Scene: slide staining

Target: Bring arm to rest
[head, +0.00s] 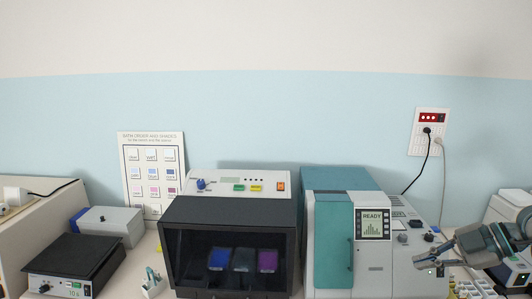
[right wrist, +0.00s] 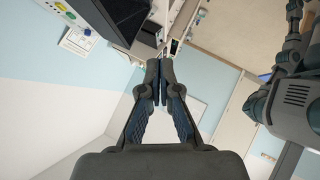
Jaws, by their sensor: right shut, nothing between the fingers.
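My right gripper (head: 428,262) is at the lower right of the head view, in front of the right side of the teal and white machine. In the right wrist view the two fingers of my right gripper (right wrist: 160,88) meet at their tips, with nothing between them. The gripper is raised and touches nothing that I can see. My left gripper is in neither view.
A dark-fronted box (head: 230,245) with coloured panels stands mid-bench beside the teal and white machine (head: 342,245), whose screen reads READY. A black-topped device (head: 72,262) and a grey box (head: 112,222) stand at left. A rack (head: 476,289) is below my right gripper.

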